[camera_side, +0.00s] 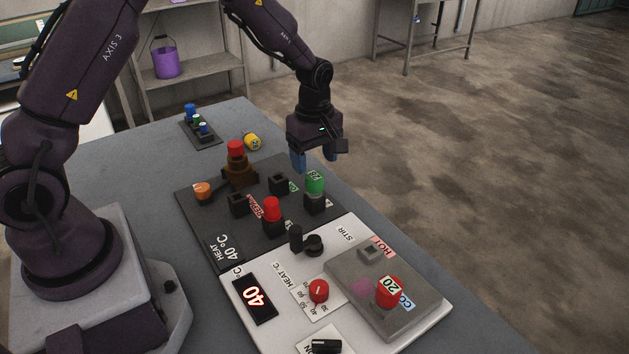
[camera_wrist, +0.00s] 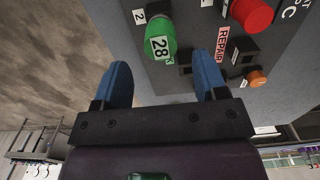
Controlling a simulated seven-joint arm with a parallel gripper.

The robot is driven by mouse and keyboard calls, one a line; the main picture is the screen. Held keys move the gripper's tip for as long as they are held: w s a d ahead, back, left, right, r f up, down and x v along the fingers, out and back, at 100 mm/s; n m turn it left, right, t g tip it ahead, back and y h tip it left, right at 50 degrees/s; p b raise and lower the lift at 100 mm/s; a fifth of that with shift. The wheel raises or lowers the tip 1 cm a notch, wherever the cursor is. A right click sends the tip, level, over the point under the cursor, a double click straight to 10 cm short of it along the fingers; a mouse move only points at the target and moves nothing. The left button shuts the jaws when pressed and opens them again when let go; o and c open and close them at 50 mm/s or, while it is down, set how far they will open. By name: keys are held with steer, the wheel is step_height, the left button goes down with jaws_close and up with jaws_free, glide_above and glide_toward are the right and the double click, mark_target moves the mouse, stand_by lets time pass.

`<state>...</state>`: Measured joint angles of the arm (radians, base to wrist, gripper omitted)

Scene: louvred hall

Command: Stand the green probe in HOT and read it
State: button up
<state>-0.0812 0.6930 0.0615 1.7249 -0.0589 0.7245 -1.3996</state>
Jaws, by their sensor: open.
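The green probe (camera_side: 315,183) stands upright in a black holder on the dark board. In the wrist view the green probe (camera_wrist: 160,38) shows a label reading 28. My gripper (camera_side: 314,163) is open and empty, with blue fingers just behind and above the green probe. In the wrist view the probe shows beyond the fingertips of my gripper (camera_wrist: 163,70), roughly between them. The HOT label (camera_side: 382,247) lies beside a small square socket (camera_side: 370,253) on the grey block; no probe stands there. A red probe (camera_side: 389,292) marked 20 stands by the COLD label.
Another red probe (camera_side: 272,208) stands left of the green one, near the REPAIR label. A yellow object (camera_side: 253,142) lies behind the board.

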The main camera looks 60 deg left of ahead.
mark_target(314, 175)
steer(key=shift+f, duration=2.95)
jaws_close()
